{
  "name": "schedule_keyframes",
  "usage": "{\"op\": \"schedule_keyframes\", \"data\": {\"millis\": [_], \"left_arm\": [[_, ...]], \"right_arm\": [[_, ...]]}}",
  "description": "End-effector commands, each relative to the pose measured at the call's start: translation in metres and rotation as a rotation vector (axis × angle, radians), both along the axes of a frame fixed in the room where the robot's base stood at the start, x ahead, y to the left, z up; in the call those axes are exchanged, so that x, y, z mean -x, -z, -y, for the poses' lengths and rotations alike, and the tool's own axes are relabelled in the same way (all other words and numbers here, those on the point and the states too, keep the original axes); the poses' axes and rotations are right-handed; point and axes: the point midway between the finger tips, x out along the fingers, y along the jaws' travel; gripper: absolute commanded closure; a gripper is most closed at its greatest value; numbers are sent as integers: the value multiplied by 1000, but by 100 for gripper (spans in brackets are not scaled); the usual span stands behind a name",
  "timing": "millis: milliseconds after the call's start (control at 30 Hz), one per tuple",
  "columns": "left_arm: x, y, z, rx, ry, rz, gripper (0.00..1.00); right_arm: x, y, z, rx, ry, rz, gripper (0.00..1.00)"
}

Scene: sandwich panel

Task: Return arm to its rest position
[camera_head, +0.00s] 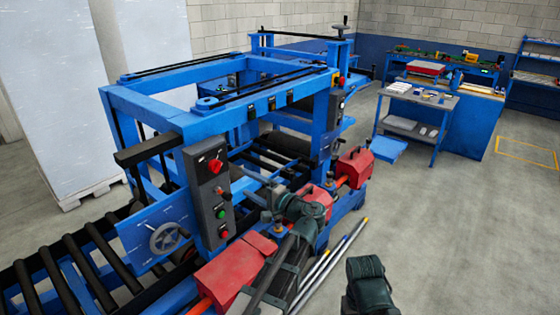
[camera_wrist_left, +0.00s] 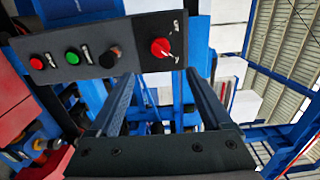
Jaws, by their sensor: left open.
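My left gripper (camera_head: 246,180) is open and empty in front of a grey control panel (camera_head: 198,202) on the blue machine. In the left wrist view the two dark fingers (camera_wrist_left: 160,100) stand wide apart, with nothing between them but machine parts behind. The panel (camera_wrist_left: 133,71) shows there too, with a red rotary knob (camera_wrist_left: 160,47), a black knob (camera_wrist_left: 109,57), a green button (camera_wrist_left: 72,57) and a red button (camera_wrist_left: 37,63). The fingers appear apart from the panel.
The blue machine frame (camera_head: 170,112) and its rollers (camera_head: 62,262) fill the left. Red housings (camera_head: 232,272) lie close beside my left arm. A work table (camera_head: 420,98) stands at the back right. The grey floor (camera_head: 455,235) at right is clear.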

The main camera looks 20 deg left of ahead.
Motion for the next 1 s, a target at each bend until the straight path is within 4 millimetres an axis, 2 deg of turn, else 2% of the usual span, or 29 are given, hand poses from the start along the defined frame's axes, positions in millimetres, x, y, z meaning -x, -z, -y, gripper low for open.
{"op": "schedule_keyframes", "data": {"millis": [67,167,267,367,400,500,600,700,833,900,1000], "left_arm": [[1,1,0,3,0,0,17],[7,21,3,53,-3,-8,17],[23,68,13,184,-13,-31,17],[47,132,34,377,-28,-76,17],[58,158,45,459,-34,-99,17],[86,217,77,658,-51,-168,17],[117,270,115,850,-67,-249,17],[149,311,154,1023,-82,-337,17],[184,345,197,1200,-94,-441,17],[199,355,215,1270,-99,-487,17],[212,362,232,1334,-104,-530,17]], "right_arm": [[0,1,0,0,0,0,31],[0,9,0,0,0,0,31],[0,28,0,0,-1,0,31],[0,51,0,1,-3,0,31],[0,59,0,1,-4,1,31],[0,80,0,1,-5,1,31],[0,100,0,1,-7,1,31],[0,117,0,1,-8,1,31],[0,134,0,2,-10,2,31],[0,140,0,2,-10,2,31],[0,145,0,2,-11,2,31]]}}
